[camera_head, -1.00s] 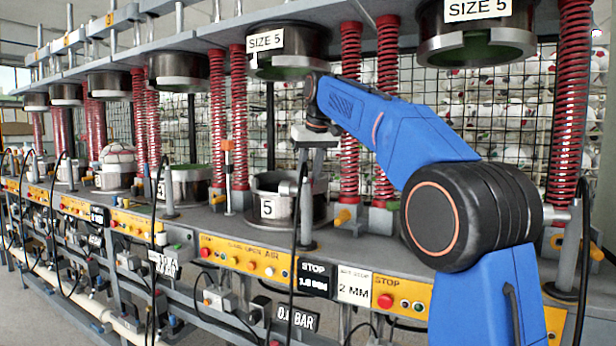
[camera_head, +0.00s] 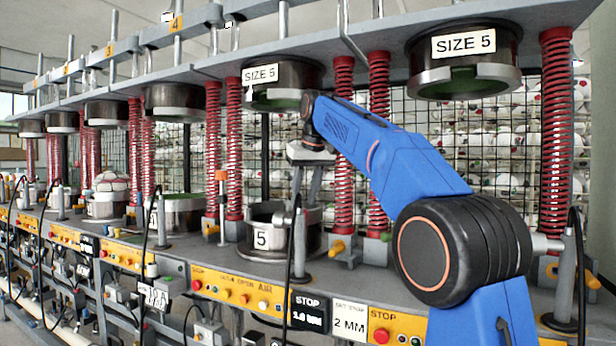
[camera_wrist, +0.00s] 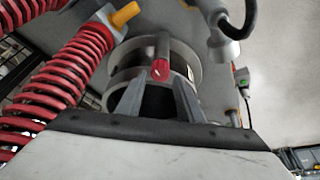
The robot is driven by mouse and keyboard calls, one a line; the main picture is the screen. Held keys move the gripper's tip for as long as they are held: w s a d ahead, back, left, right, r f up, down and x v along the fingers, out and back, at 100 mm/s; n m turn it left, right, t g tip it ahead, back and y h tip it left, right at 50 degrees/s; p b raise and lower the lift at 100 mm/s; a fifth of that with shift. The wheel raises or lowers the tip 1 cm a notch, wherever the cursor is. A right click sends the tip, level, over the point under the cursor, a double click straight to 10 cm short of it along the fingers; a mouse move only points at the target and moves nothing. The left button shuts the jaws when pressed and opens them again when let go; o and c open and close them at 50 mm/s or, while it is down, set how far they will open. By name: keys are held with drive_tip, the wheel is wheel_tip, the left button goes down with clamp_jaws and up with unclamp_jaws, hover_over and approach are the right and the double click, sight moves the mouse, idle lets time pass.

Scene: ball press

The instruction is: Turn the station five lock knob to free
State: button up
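The fifth station's lower mould, a dark and metal cup marked 5 (camera_head: 284,231), stands on the press bench below an upper ring with a SIZE 5 sign (camera_head: 260,75). My gripper (camera_head: 309,194) points down in front of the mould's right side. In the wrist view my gripper (camera_wrist: 160,82) has its two grey fingers apart with nothing between the tips. Just beyond them is a grey bar with a red, white-marked end (camera_wrist: 160,70), in front of a round metal cup (camera_wrist: 185,57). I cannot tell whether this red end is the lock knob. A yellow-orange knob (camera_wrist: 125,14) shows at upper left.
Red springs (camera_head: 343,150) rise close behind my arm, with a yellow knob (camera_head: 337,248) at their foot. A black cable (camera_head: 293,240) hangs near my gripper. A yellow button panel (camera_head: 240,290) runs along the bench front. A thick hose (camera_wrist: 238,22) is near in the wrist view.

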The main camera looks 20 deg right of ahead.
drive_tip(key=v, duration=0.8)
drive_tip(key=shift+r, duration=0.25)
drive_tip(key=shift+s+d, duration=0.1)
drive_tip(key=s+d+f+m, duration=0.1)
drive_tip(key=s+d+f, duration=0.1)
drive_tip(key=s+f, duration=0.7)
drive_tip(key=s+d+f, duration=0.2)
drive_tip(key=s+f, duration=0.6)
drive_tip(key=s, duration=0.3)
drive_tip(key=s+d+f, duration=0.1)
drive_tip(key=s+f, duration=1)
drive_tip(key=f, duration=0.4)
drive_tip(key=s+d+f+m, duration=0.1)
drive_tip(key=s+f, duration=1)
drive_tip(key=f, duration=0.4)
drive_tip(key=shift+s+f+h, duration=0.25)
drive_tip(key=shift+s+h, duration=0.1)
drive_tip(key=shift+h, duration=0.05)
drive_tip(key=shift+d, duration=0.1)
